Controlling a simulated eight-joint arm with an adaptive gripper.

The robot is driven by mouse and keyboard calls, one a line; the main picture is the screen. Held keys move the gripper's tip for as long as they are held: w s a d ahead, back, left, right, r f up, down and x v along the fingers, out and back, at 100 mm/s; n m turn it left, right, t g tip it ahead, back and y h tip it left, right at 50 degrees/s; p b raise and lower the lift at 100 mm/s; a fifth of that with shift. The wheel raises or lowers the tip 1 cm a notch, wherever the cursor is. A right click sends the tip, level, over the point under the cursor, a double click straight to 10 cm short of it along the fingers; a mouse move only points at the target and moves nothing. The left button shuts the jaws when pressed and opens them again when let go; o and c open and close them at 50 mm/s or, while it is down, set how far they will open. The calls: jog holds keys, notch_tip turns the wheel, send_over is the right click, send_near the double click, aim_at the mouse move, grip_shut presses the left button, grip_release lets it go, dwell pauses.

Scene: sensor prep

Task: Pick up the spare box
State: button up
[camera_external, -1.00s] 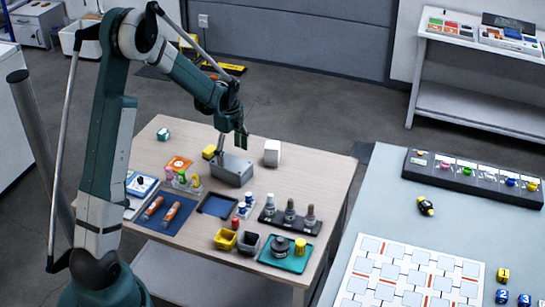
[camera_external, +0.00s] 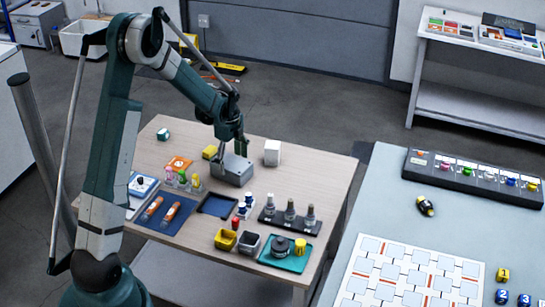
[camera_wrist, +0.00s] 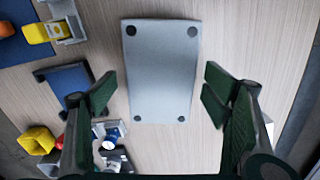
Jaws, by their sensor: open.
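A grey metal box (camera_external: 232,172) stands on the wooden table, near the back middle. In the wrist view the grey box (camera_wrist: 160,72) shows its flat top with dark round spots near its corners. My gripper (camera_external: 230,148) is just above this box, pointing down. Its fingers (camera_wrist: 158,95) are spread apart on either side of the box in the wrist view, with nothing between them that they hold. A smaller white box (camera_external: 272,153) stands to the right of the grey one. No label shows which one is the spare box.
A yellow block (camera_external: 209,152) is close behind the grey box's left side. A dark blue tray (camera_external: 217,205), coloured bottles and a black rack of grey bottles (camera_external: 290,220) stand in front.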

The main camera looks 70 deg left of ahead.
aim_at(231, 162)
jog(key=shift+a+f+b, duration=0.1)
jog(key=shift+f+b, duration=0.3)
jog(key=shift+f, duration=1.45)
jog(key=c, duration=1.2)
jog(key=shift+r, duration=0.15)
jog(key=shift+r+p, duration=0.95)
jog(key=shift+r, duration=3.9)
